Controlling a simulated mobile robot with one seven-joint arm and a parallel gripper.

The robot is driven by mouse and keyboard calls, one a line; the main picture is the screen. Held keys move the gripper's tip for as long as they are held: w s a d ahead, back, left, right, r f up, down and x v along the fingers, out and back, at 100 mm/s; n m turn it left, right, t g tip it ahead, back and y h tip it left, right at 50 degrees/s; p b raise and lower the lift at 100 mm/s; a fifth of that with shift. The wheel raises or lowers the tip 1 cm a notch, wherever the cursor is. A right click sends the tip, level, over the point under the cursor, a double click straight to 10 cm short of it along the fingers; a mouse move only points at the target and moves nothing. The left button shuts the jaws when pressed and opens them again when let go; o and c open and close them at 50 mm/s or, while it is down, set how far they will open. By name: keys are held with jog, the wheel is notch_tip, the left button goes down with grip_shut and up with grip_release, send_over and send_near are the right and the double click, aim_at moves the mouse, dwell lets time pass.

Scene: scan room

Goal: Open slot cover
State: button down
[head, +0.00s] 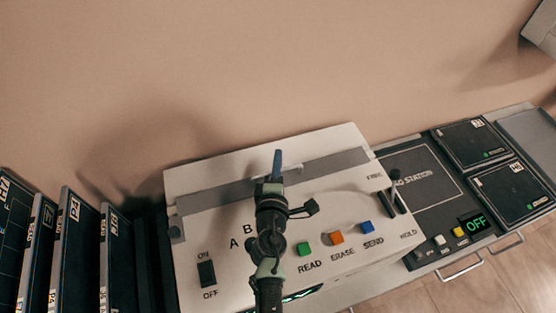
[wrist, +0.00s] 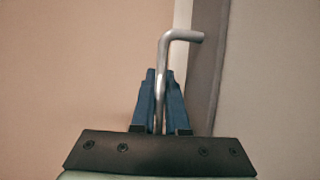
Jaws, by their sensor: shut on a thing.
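The white scan machine (head: 330,260) has a long grey slot cover (head: 225,196) running along its top. In the wrist view the cover appears to be the dark grey strip (wrist: 207,65) right of my fingers. My gripper (head: 277,165) is over the middle of the cover. In the wrist view the blue fingers of my gripper (wrist: 161,80) are shut on a bent metal handle (wrist: 185,36), whose upper end turns right toward the strip. The handle's lower part is between the fingers. In the head view my gripper hides the handle.
READ (head: 304,249), ERASE (head: 336,238) and SEND (head: 367,227) buttons lie right of my arm. An ON/OFF switch (head: 206,273) is at left and a lever (head: 395,190) at right. Dark upright cartridges (head: 68,245) stand left. A dark station panel (head: 420,175) lies right. A wall rises behind.

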aim_at(270, 150)
dwell(0.8)
jog(key=w+b, duration=0.1)
jog(key=w, duration=0.1)
jog(key=w+a, duration=0.1)
jog(key=w+a+b, duration=0.1)
jog(key=w, duration=0.1)
jog(key=shift+w+f+b, duration=0.15)
jog(key=shift+w+b, duration=0.2)
jog(key=shift+w, duration=0.35)
jog(key=c, duration=1.2)
grip_release()
jog(key=shift+s, duration=0.1)
jog(key=p+v, duration=0.2)
jog(key=v, duration=1)
jog(key=shift+s+a+r, duration=0.1)
jog(key=shift+s+r, duration=0.15)
jog(key=shift+s, duration=0.15)
